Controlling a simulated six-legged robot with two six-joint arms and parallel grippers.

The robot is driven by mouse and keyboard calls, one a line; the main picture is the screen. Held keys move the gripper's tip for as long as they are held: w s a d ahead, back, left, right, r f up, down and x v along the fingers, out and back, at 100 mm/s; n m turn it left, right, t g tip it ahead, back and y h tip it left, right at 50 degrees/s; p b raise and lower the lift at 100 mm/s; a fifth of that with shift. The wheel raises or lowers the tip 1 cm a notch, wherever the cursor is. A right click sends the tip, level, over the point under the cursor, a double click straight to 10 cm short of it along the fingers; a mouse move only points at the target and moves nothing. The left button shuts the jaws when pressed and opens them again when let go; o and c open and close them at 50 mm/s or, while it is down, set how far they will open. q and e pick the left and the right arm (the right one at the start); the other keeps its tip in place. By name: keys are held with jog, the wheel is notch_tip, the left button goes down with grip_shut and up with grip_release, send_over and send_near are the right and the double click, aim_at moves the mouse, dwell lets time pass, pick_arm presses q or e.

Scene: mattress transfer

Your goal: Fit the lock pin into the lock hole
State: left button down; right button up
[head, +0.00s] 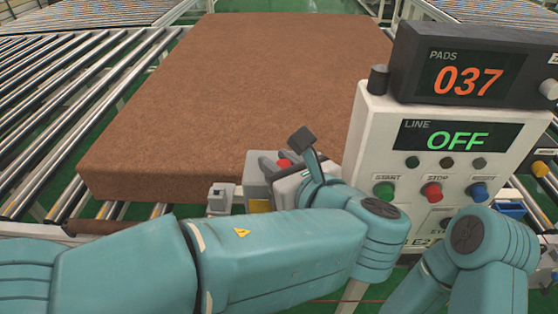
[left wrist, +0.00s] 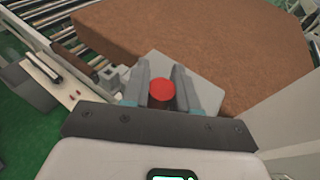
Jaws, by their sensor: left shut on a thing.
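My left gripper (head: 277,164) is shut on a red-topped piece, which looks like the lock pin (head: 284,163). In the left wrist view the round red top (left wrist: 162,89) sits between the two grey fingers (left wrist: 161,72). The pin's shaft is hidden, and I cannot tell whether it is in a hole. A pale plate or housing (left wrist: 203,97) lies under the fingers. A small grey block (head: 220,198) stands just left of the gripper. I cannot make out the lock hole. My right arm shows at the lower right, but its gripper is out of view.
A large brown mattress pad (head: 240,80) lies on the roller conveyor (head: 60,80) just beyond the gripper. A white control box (head: 385,150) with several buttons stands close on the right, reading LINE OFF. A dark counter (head: 470,70) on it reads PADS 037.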

pick_arm(q)
jog(key=shift+f+b, duration=0.9)
jog(key=shift+f, duration=0.65)
jog(key=c, duration=0.8)
grip_release()
jog(key=shift+f, duration=0.1)
jog(key=shift+s+d, duration=0.1)
jog(key=shift+s, duration=0.05)
